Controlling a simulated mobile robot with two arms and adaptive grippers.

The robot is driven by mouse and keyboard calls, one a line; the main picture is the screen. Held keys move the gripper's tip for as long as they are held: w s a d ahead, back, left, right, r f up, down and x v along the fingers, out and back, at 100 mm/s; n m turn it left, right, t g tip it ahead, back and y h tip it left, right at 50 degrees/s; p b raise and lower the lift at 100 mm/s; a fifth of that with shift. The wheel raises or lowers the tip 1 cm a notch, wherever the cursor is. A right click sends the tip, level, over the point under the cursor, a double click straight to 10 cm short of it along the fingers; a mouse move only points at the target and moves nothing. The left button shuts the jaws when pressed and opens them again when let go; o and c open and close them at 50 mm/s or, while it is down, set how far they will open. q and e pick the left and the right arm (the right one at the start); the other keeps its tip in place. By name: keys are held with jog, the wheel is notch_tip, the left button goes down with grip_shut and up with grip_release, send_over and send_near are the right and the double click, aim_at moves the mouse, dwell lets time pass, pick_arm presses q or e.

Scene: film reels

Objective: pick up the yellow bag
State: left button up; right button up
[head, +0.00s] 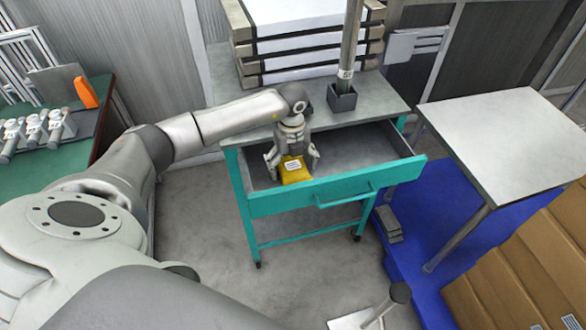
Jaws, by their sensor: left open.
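The yellow bag (295,172) lies in the open drawer (352,188) of a teal cart, near the drawer's left end. It has a white label on its top. My left gripper (292,168) points down into the drawer right over the bag. Its fingers are open and spread to the left and right of the bag. I cannot tell whether they touch it. The gripper's body hides the back part of the bag. My right gripper is not in view.
Stacked trays (300,45) and a grey post in a dark square holder (342,100) stand on the cart's top. A grey table (500,140) stands to the right, with cardboard boxes (520,270) in front. A green table (60,160) is at left. The drawer's right part is clear.

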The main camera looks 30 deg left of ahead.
pick_arm(q)
jog(key=c, duration=1.2)
jog(key=shift+r, duration=0.15)
